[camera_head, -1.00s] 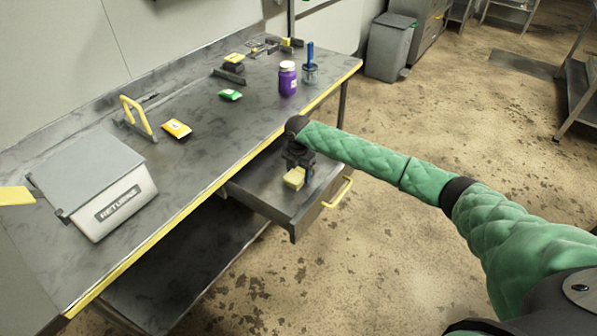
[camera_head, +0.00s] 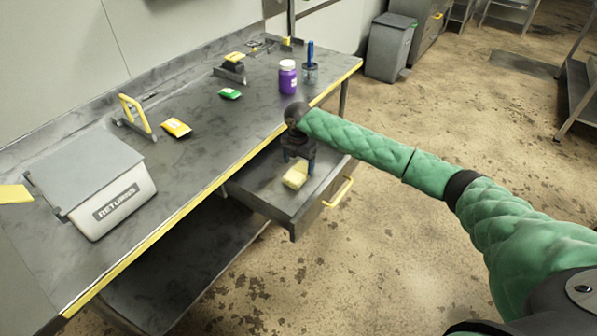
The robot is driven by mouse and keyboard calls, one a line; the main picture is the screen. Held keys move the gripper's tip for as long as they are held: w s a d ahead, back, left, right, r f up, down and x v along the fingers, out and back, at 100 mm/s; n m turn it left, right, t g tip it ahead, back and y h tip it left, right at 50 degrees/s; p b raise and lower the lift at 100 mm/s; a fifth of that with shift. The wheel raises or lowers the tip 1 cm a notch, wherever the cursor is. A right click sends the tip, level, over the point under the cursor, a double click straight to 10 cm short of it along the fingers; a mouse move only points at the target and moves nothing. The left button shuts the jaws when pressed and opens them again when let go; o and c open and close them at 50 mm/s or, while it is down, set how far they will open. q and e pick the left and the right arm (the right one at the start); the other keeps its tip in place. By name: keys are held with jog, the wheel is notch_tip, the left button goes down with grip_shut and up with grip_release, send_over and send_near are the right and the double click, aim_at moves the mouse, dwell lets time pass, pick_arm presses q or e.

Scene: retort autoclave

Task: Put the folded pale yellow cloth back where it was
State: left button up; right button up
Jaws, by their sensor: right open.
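The folded pale yellow cloth (camera_head: 296,176) lies in the open drawer (camera_head: 268,196) under the workbench, on the drawer's floor. My right gripper (camera_head: 298,168) points down over the drawer, just above and behind the cloth in the picture. Its fingers are apart, with the cloth lying free of a grip as far as I can see. My left gripper is out of view.
The drawer has a yellow handle (camera_head: 340,193).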

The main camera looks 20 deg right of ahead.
aim_at(299, 172)
pick_arm(q)
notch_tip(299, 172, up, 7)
jog(key=b, duration=0.1)
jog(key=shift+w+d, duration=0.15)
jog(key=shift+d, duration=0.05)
pick_arm(e)
notch_tip(299, 172, up, 8)
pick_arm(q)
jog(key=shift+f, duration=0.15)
pick_arm(e)
jog(key=shift+f, duration=0.15)
